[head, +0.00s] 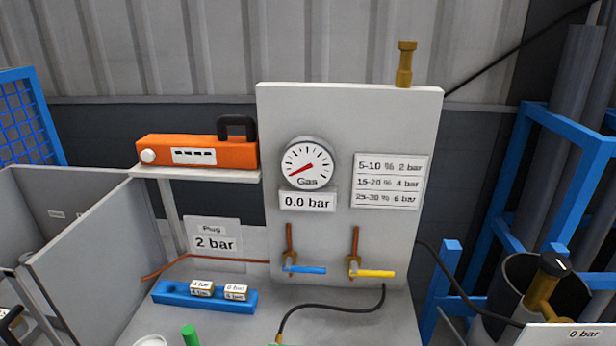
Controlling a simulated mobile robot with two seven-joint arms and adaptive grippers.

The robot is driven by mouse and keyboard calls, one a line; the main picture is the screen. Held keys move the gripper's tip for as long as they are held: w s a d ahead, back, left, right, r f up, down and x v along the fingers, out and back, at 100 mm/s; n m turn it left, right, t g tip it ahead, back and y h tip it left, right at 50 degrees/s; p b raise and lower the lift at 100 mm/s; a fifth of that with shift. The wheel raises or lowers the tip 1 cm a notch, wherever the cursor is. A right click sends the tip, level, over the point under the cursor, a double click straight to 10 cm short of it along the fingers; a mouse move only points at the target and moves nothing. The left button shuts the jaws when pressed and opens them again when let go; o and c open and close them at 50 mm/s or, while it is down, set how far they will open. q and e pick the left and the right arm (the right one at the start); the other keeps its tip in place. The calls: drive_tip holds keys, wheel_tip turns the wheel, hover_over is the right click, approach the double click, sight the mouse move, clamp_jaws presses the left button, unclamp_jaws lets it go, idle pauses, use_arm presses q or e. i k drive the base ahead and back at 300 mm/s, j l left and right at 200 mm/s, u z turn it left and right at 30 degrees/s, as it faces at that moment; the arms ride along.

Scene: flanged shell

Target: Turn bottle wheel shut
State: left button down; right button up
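The bottle wheel (553,264) is a black round knob with a white mark, at the lower right of the head view. It sits on a brass valve (542,296) at the top of a dark gas bottle (515,272). A sign reading 0 bar (583,335) stands in front of the valve and hides its lower part. Neither of my grippers shows in the view, and nothing is seen touching the wheel.
A grey panel (350,120) carries a gauge (307,163) reading 0.0 bar, a blue lever (305,269) and a yellow lever (376,273). A black hose (455,275) runs to the bottle side. A blue rack (500,195) stands behind the bottle. An orange device (190,153) sits on a shelf.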

sight(553, 264)
drive_tip(key=z, duration=1.6)
